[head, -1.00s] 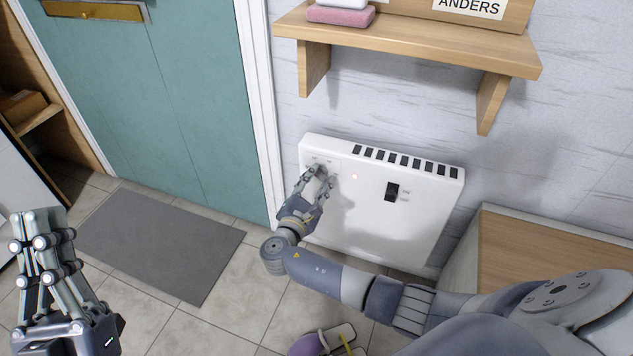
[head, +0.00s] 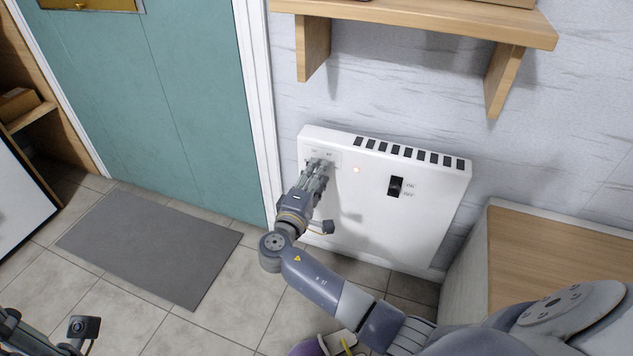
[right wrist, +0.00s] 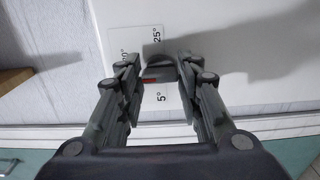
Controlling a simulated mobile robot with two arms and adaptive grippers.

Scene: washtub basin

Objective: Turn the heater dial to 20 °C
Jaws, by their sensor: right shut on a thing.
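The white heater (head: 400,215) is on the wall right of the door. Its dial (right wrist: 160,73) is dark grey with a red mark, between the fingertips of my right gripper (right wrist: 158,77). The gripper is shut on the dial, with a finger on each side. The head view shows this gripper (head: 320,165) at the heater's upper left, where its fingers hide the dial. The wrist view shows labels 25° and 5°, and a third label partly hidden by the left finger. The red mark's exact reading is unclear. Only part of my left gripper (head: 12,322) shows at the lower left edge.
The heater has a black ON/OFF switch (head: 396,187) and a small lit lamp (head: 356,170). A wooden shelf (head: 420,22) is above it. A wooden-topped unit (head: 560,250) stands right. A grey mat (head: 150,245) lies before the teal door (head: 165,110).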

